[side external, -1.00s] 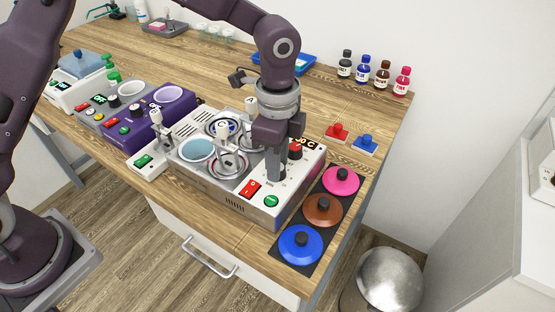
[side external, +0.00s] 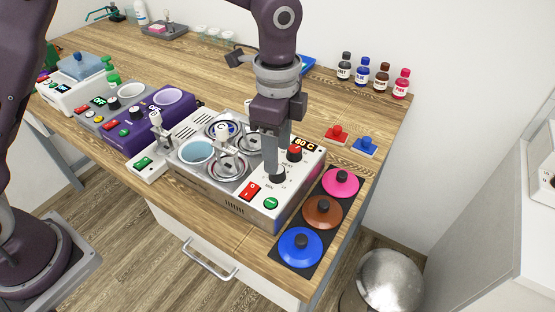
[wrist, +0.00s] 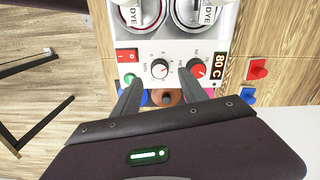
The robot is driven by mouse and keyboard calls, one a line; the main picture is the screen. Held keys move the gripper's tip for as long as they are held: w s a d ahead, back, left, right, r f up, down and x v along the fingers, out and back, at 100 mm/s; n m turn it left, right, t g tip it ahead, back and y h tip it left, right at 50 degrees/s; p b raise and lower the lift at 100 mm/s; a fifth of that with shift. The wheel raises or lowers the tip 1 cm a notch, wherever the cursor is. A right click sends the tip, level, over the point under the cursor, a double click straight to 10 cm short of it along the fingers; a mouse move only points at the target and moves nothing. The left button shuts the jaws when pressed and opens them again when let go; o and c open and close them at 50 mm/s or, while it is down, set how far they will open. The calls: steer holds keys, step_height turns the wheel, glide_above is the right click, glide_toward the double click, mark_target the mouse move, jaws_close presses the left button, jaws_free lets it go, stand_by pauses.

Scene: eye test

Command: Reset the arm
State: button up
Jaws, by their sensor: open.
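My gripper (side external: 277,152) is open and empty, pointing down over the front panel of the white and grey heated dye machine (side external: 222,196). Its fingertips appear just above the black knob (side external: 277,175). In the wrist view, the fingers (wrist: 160,79) are spread wide and the black knob (wrist: 159,68) shows between and just beyond their tips. The red heat knob (side external: 294,154) is close beside it, next to a display (side external: 304,142) reading 80 C. A red switch (side external: 250,191) and a green button (side external: 271,203) are on the same panel.
Pink (side external: 340,182), brown (side external: 323,211) and blue (side external: 299,246) lids lie on a dark strip right of the machine. Red (side external: 336,134) and blue (side external: 364,145) knobbed pieces sit behind. Several bottles (side external: 373,75) stand at the back. A purple device (side external: 150,122) stands left.

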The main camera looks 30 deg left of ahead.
step_height(320, 180, up, 3)
steer(key=shift+a+r, duration=0.1)
steer(key=s+a+r+n+t, duration=0.3)
steer(key=s+a+r+n, duration=0.5)
steer(key=s+a+r, duration=0.35)
steer(key=s+a+f+n+t, duration=0.1)
steer(key=s+a+n, duration=0.1)
steer(key=s, duration=0.4)
steer(key=s+a+f+n+t, duration=0.1)
steer(key=s+a+n, duration=0.2)
steer(key=s+n, duration=0.2)
steer(key=shift+s+a+f+n+t, duration=0.15)
steer(key=shift+s+a+n+t, duration=0.15)
steer(key=shift+s, duration=0.25)
